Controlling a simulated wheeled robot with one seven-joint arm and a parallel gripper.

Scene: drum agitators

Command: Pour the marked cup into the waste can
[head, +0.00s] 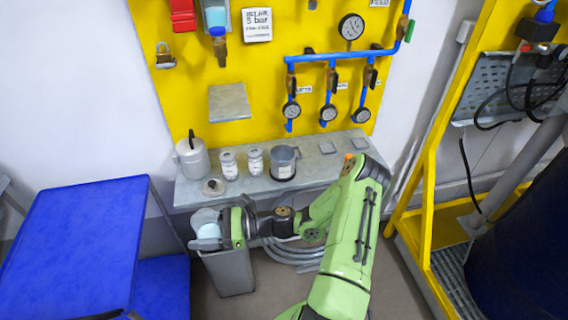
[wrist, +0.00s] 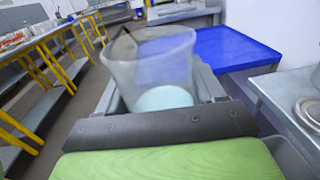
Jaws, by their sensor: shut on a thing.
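A clear, translucent cup (head: 204,217) with something pale blue-green in its lower part is held in my gripper (head: 222,229). In the wrist view the cup (wrist: 150,58) stands between the fingers, rim upward, with the pale disc low in it. My gripper is shut on the cup. A grey, square-sided can (head: 232,275), which looks like the waste can, stands on the floor just below the gripper. The cup is over the can's left part in the head view. The gripper hides most of the can's opening. No marking on the cup can be made out.
A grey shelf (head: 322,178) behind holds a lidded metal pot (head: 192,158), two small white jars and a dark labelled container (head: 283,163). A blue step-like block (head: 75,245) stands at left. Coiled grey hose (head: 295,254) lies right of the can. A yellow frame (head: 432,200) stands right.

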